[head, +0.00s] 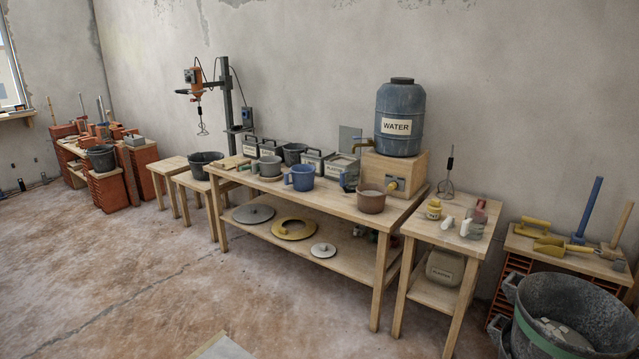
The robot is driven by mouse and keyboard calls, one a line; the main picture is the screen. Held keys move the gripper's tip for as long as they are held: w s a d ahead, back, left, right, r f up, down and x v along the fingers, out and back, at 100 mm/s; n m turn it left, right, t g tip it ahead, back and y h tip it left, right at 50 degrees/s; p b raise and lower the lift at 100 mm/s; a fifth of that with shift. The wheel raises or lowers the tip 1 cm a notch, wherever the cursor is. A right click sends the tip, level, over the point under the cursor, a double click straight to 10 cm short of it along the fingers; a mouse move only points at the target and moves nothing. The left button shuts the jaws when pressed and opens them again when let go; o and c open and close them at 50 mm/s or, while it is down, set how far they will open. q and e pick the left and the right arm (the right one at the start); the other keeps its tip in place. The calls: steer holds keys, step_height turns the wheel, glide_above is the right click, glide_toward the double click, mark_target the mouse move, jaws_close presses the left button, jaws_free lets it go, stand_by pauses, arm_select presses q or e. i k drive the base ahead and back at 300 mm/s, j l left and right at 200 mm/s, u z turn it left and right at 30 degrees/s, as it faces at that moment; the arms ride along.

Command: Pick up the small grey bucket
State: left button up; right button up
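Several grey buckets show in the head view, and I cannot tell for sure which one is the small grey bucket. A dark grey bucket (206,162) stands upright on a low wooden table left of the long bench. Another dark grey bucket (101,158) is among the red bricks at the far left. A grey pot-like vessel (267,168) and a dark bucket (294,153) stand on the long bench. A large grey bucket (575,300) with rubble inside is at the lower right. Neither of my grippers is in view.
The long wooden bench (330,193) holds a blue jug (300,178), a brown pot (371,199) and a water barrel (401,115). A mixer stand (232,100) rises behind it. A side table (458,225) stands right. The floor (130,270) in front is mostly clear.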

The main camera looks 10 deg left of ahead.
mark_target(270, 166)
steer(key=i+j+u, duration=0.3)
steer(key=i, duration=0.85)
steer(key=i+u, duration=0.3)
steer(key=i, duration=2.25)
steer(key=i+z, duration=0.4)
steer(key=i, duration=0.15)
steer(key=i+j+z, duration=0.2)
steer(key=i+z, duration=0.2)
steer(key=i, duration=0.15)
